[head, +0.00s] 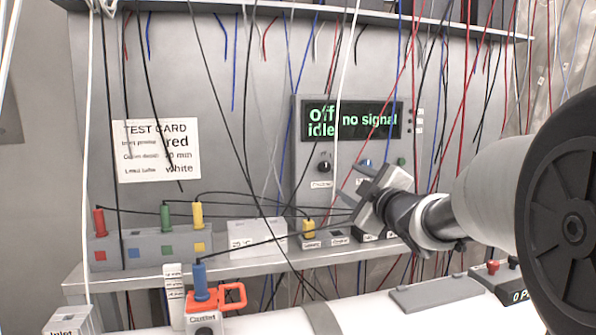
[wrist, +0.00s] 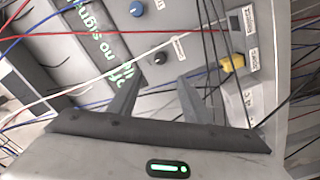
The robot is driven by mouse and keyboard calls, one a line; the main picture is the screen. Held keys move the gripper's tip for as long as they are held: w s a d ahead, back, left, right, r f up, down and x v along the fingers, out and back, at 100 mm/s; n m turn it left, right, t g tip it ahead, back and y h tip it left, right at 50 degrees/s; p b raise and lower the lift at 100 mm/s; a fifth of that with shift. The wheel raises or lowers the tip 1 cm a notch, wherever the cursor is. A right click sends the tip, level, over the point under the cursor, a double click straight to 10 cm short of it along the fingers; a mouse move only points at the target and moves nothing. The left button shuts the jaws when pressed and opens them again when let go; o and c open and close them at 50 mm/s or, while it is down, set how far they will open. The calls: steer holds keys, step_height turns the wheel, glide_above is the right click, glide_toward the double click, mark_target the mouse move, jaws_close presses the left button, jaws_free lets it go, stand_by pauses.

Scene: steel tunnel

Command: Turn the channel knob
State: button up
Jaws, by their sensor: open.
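The channel knob (head: 324,165) is a small black knob on the grey panel (head: 299,140), left of a blue knob (head: 365,163). The label below it is too small to read surely. In the wrist view the black knob (wrist: 159,58) shows beyond and between my fingertips. My gripper (head: 362,193) is in front of the panel, lower right of the knob in the head view. In the wrist view my gripper (wrist: 162,78) is open with nothing between its fingers, apart from the knob. The display (head: 352,120) reads "Off idle" and "no signal".
Many hanging wires cross in front of the panel. Below it, a ledge (head: 270,265) holds boxes with coloured plugs, including a yellow plug (head: 308,228). A green knob (head: 401,161) sits right of the blue one. A test card (head: 157,150) hangs on the left wall.

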mark_target(326, 168)
steer(key=w+a, duration=0.1)
steer(key=w, duration=0.4)
steer(key=w+a+p, duration=0.1)
steer(key=w, duration=0.4)
steer(key=w+a+p, duration=0.1)
steer(key=w, duration=0.4)
steer(key=shift+w+a, duration=0.1)
steer(key=shift+w, duration=0.2)
steer(key=c, duration=1.1)
steer(key=shift+o, duration=0.2)
